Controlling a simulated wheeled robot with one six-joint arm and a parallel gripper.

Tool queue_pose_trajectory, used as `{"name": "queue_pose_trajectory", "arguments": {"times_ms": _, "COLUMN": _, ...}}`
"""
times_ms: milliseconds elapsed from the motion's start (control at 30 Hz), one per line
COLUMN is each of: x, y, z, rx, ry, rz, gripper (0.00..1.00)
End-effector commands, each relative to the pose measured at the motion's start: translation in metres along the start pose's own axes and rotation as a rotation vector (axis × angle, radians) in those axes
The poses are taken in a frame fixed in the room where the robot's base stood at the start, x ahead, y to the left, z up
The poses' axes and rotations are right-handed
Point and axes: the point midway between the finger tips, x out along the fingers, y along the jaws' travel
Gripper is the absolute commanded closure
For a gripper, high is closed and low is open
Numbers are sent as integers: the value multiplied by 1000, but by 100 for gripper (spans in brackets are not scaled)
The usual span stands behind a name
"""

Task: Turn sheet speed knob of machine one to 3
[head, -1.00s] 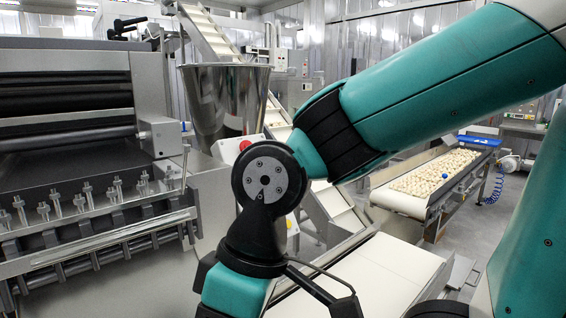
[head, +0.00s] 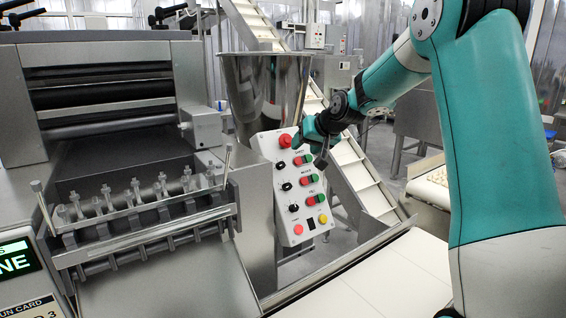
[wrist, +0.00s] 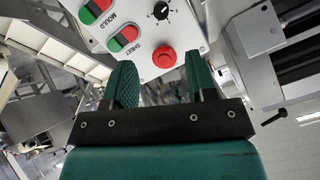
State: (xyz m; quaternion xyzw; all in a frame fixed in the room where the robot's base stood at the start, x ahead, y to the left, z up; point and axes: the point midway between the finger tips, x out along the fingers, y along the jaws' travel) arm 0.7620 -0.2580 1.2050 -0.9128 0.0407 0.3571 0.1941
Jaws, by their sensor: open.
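The control panel (head: 311,233) is a white tilted plate on the machine, with a red mushroom button at its top and a column of black knobs down its left side. The sheet speed knob (head: 281,166) is the top black one, beside the SHEET buttons. In the wrist view the sheet knob (wrist: 160,11) is at the top edge, with scale marks around it; I cannot read its setting. My gripper (head: 313,148) is at the panel's upper right in the head view. In the wrist view my gripper (wrist: 163,82) is open and empty, apart from the knob.
The red mushroom button (wrist: 163,57) lies just ahead between my fingertips. Red and green button pairs (wrist: 123,38) sit beside the knobs. A steel hopper (head: 262,95) stands behind the panel, an inclined conveyor (head: 355,165) to its right. A card and lit display (head: 18,262) show at left.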

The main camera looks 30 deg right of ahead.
Motion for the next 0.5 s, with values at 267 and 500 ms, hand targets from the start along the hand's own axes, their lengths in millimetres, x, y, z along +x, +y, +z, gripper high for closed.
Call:
{"name": "queue_pose_trajectory", "arguments": {"times_ms": 267, "x": 65, "y": -2, "z": -1, "rx": -1, "ry": -5, "rz": -1, "gripper": 48}}
{"name": "queue_pose_trajectory", "arguments": {"times_ms": 500, "x": 112, "y": -2, "z": 0, "rx": -2, "ry": -5, "rz": -1, "gripper": 48}}
